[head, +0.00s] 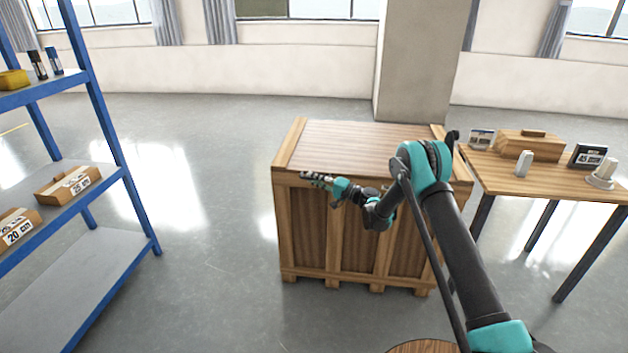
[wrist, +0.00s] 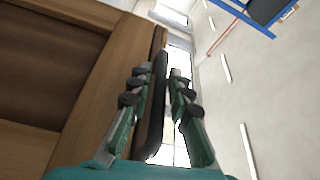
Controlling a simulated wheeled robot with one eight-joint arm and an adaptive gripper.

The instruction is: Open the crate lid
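The wooden crate (head: 308,235) stands on the floor in the middle of the head view. Its planked lid (head: 350,142) lies flat and closed on top. My gripper (head: 307,177) is at the upper front left of the crate, just below the lid's front edge. In the wrist view its two fingers (wrist: 160,72) are apart, on either side of a dark upright bar (wrist: 154,115), which looks like a handle. The bar is closer to the left finger, and a gap shows on its right. Whether a finger touches it, I cannot tell. My arm hides part of the crate's right front.
A wooden table (head: 545,178) with a small wooden box (head: 530,145) and other items stands right of the crate. A blue shelf (head: 110,125) with labelled boxes is at the left. A pillar (head: 420,60) rises behind the crate. Floor between shelf and crate is clear.

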